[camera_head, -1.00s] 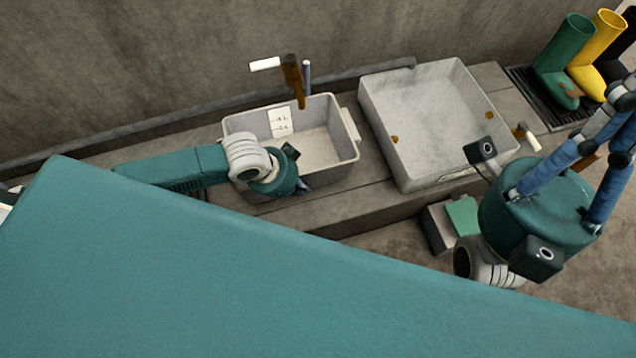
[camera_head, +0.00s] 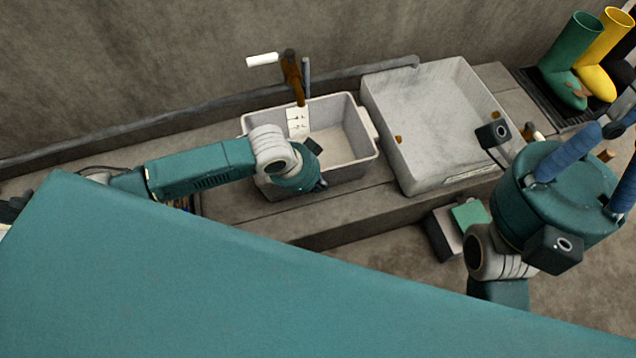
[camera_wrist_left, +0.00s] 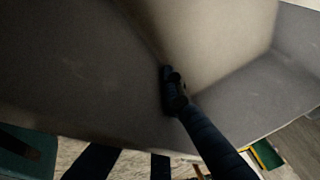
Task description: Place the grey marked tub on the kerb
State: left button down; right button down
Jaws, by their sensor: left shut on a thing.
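The grey marked tub (camera_head: 368,150) is an open, light grey bin with a white marked label on its inner back wall. It is over the stone kerb (camera_head: 345,215), below a tap; I cannot tell whether its base touches the kerb. My left gripper (camera_head: 318,184) is at the tub's near wall and is shut on it. The left wrist view shows a dark finger (camera_wrist_left: 172,88) against the tub's wall (camera_wrist_left: 80,70). The hand hides part of the near rim. My right gripper (camera_head: 600,160) is at the right, its fingertips cut off by the frame edge.
A large, shallow grey basin (camera_head: 430,115) stands close to the tub's right. A brown tap (camera_head: 292,80) with a white handle reaches over the tub. Boots (camera_head: 570,65) stand on a dark tray at the back right. Bare kerb shows left of the tub.

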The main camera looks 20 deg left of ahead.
pick_arm(q)
jog(key=c, duration=1.9)
grip_release()
jog(key=shift+f, duration=0.1)
